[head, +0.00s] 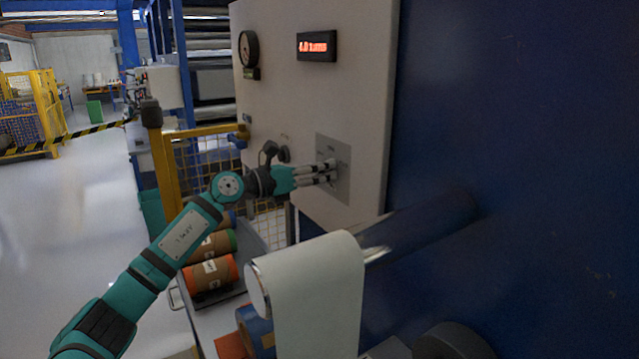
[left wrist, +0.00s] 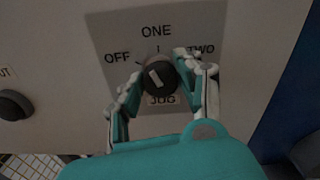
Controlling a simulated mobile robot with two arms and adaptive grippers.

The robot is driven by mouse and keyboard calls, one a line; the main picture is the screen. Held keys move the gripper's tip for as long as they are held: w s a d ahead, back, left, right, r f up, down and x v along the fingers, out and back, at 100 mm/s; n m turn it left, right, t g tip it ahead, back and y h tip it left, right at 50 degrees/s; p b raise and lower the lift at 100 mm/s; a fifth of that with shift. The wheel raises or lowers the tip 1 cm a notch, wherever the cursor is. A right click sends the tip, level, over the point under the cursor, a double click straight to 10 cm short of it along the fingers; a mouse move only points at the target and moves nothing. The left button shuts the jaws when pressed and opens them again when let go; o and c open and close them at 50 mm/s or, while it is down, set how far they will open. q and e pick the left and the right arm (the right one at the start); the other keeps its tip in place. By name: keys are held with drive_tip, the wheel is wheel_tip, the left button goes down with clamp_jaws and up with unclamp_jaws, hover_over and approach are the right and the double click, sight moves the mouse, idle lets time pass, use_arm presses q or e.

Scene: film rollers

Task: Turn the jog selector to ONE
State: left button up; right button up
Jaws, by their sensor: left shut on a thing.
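The jog selector is a round black knob (left wrist: 160,77) with a pale bar on its face, on a grey plate (head: 343,154). In the left wrist view, OFF is printed at its upper left, ONE above, TWO at its upper right and JOG below. The pale bar leans a little to the left of upright, between the OFF and ONE directions. My left gripper (head: 333,170) is at the plate, its fingers (left wrist: 159,74) shut on the knob from both sides. In the head view the fingers hide the knob. My right gripper is not in view.
A black button (left wrist: 14,104) sits left of the plate. The pale panel also bears a gauge (head: 248,49) and a red-lit display (head: 316,46). Below are a white film roll (head: 318,290) and several brown rolls (head: 211,273) on a cart. A yellow mesh fence (head: 205,160) stands behind.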

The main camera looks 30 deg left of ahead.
use_arm(q)
drive_tip(key=m+b, duration=0.2)
drive_tip(key=shift+f+m, duration=0.2)
drive_tip(key=shift+m, duration=0.1)
drive_tip(key=shift+r+m+b, duration=0.1)
drive_tip(key=shift+m+b, duration=0.75)
drive_tip(key=shift+m, duration=0.15)
drive_tip(key=o, duration=1.1)
drive_tip(key=shift+o, duration=0.2)
drive_tip(key=shift+r, duration=0.1)
drive_tip(key=v, duration=1.2)
